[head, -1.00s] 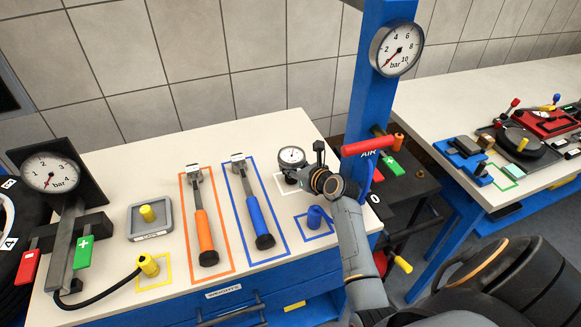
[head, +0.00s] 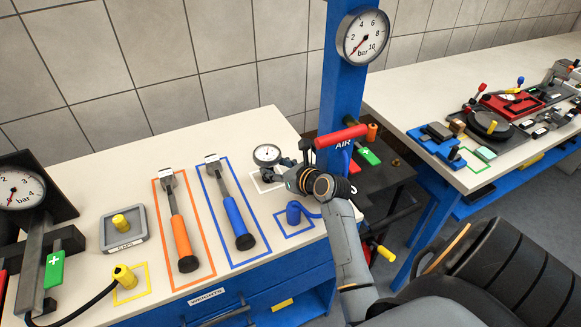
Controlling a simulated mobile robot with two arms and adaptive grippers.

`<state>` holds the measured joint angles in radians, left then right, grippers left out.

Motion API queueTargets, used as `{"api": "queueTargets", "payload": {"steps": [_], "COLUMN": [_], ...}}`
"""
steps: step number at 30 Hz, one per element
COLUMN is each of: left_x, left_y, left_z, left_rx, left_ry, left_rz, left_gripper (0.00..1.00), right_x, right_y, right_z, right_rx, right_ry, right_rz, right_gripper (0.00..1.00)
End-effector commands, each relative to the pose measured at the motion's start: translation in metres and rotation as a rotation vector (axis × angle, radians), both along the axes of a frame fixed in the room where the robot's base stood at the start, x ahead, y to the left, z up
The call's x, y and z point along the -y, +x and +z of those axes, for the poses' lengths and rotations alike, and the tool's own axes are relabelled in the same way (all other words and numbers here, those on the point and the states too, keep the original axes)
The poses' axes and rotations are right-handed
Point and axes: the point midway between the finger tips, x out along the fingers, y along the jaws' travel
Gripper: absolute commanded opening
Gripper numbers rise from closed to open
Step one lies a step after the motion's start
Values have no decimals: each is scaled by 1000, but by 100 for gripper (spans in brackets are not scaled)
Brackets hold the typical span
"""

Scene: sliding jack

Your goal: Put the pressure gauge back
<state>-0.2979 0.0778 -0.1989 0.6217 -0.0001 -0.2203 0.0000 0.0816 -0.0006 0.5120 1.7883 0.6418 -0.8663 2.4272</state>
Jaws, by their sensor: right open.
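The pressure gauge (head: 267,154), small with a round white dial and dark rim, stands upright at the white-outlined square (head: 257,187) near the right end of the workbench. Its lower part is partly hidden by my right gripper. My right gripper (head: 284,171) is open, just right of the gauge and low beside its base. I cannot tell whether a finger still touches it. My left gripper is not in view.
A blue post (head: 343,105) with a large gauge and red-handled air valve (head: 341,137) stands close right of my gripper. A blue fitting (head: 293,212) sits in front. Two hammers, blue (head: 238,222) and orange (head: 181,240), lie in outlines to the left.

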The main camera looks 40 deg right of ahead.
Motion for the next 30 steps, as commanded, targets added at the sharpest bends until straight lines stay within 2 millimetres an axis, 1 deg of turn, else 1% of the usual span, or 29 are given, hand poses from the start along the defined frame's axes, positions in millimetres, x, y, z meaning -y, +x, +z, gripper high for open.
{"api": "queueTargets", "payload": {"steps": [1, 6, 9, 12, 17, 30], "left_x": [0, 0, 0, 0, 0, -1], "left_y": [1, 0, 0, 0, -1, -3], "left_z": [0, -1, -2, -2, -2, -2], "left_rx": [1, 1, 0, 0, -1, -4], "left_ry": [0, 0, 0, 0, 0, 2], "left_rz": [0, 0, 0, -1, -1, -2], "left_gripper": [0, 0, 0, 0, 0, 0], "right_x": [0, 1, 1, 2, 1, 2], "right_y": [-11, -42, -55, -64, -69, -69], "right_z": [4, 17, 22, 26, 28, 28], "right_rx": [0, -1, 0, -1, -1, -1], "right_ry": [0, -3, 0, 0, -1, 0], "right_rz": [-1, -1, 0, -1, 0, 0], "right_gripper": [50, 50, 50, 50, 50, 50]}}
